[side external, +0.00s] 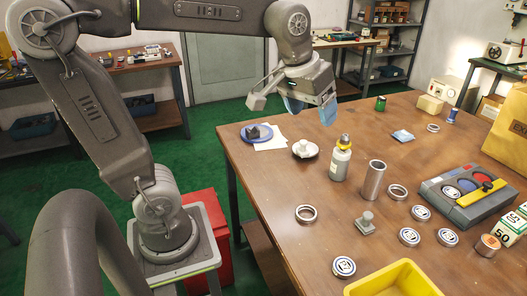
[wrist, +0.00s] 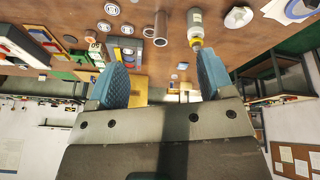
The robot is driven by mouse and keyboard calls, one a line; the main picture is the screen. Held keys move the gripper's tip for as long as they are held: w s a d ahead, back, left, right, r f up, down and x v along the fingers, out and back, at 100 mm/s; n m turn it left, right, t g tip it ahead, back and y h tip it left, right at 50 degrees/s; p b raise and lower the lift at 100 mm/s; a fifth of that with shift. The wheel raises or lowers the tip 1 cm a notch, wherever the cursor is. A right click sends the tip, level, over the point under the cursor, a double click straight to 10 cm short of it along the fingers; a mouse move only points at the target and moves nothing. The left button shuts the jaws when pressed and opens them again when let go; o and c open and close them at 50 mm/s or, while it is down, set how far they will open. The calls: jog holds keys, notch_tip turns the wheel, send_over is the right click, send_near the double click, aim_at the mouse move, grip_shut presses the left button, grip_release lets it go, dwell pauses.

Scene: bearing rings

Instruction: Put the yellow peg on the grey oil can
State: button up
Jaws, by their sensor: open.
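A grey oil can (side external: 340,162) with a pale label stands upright on the wooden table, and it also shows in the wrist view (wrist: 195,20). My gripper (side external: 310,108) is raised above the table's far left part, apart from the can. Its blue fingers are spread and empty in the wrist view (wrist: 162,75).
A steel cylinder (side external: 374,180) stands just right of the can. A white dish (side external: 305,149) and a blue plate (side external: 258,134) lie to the left. Several rings, a grey case (side external: 462,206) with a yellow bar, and a yellow bin (side external: 395,280) occupy the right and front.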

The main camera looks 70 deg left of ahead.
jog(key=s+d+f+m, duration=0.1)
jog(key=s+f+m, duration=0.1)
jog(key=s, duration=0.3)
jog(key=s+d+f+m+t, duration=0.1)
jog(key=s+d+f+m, duration=0.1)
jog(key=s, duration=0.4)
jog(key=shift+f+t, duration=0.3)
jog(key=shift+f, duration=0.5)
